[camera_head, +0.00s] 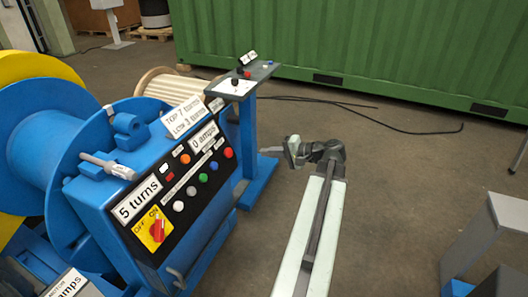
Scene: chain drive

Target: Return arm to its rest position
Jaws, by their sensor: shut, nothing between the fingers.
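My arm reaches up from the bottom middle of the head view. My gripper (272,149) is at its far end, turned to the left, small in the picture, and shut with nothing in it. It appears in front of the blue post of a small stand, to the right of the blue machine (165,190). I cannot tell how far it is from the post, but no contact shows.
The machine has a control panel (190,178) with coloured buttons and a red rotary switch (157,229). A grey-topped stand (240,84) rises behind. A green container (370,45) closes the back. A grey-and-blue frame (490,225) stands right. The floor between is clear, with a black cable (400,128).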

